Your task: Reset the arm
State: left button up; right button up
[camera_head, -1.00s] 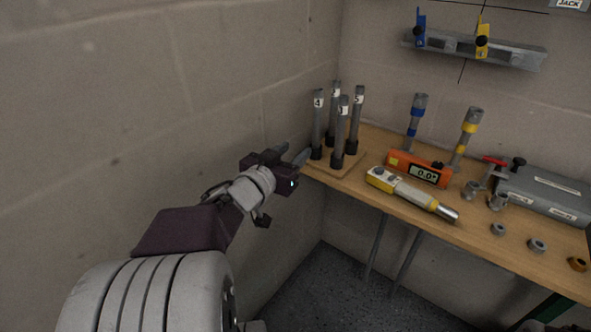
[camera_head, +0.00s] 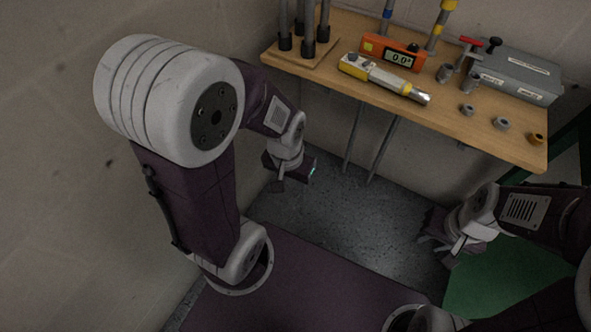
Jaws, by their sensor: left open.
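My left arm comes in from the left and bends down. Its gripper (camera_head: 290,172) hangs in the air in front of the workbench, below the tabletop's front edge, and is open with nothing seen between its fingers. My right gripper (camera_head: 437,243) is at the lower right, over the floor and apart from the bench. Its fingers are dark and small, so I cannot tell whether they are open or shut.
The wooden workbench (camera_head: 450,132) holds dark upright posts (camera_head: 308,42), an orange meter (camera_head: 392,52), a yellow-and-grey tool (camera_head: 385,78), several small fittings (camera_head: 502,124) and a grey case (camera_head: 515,75). A wall is close on the left. The floor (camera_head: 350,225) ahead is clear.

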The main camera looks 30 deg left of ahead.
notch_tip(320, 180, up, 29)
jog(key=p, duration=2.8)
jog(key=shift+f, duration=0.15)
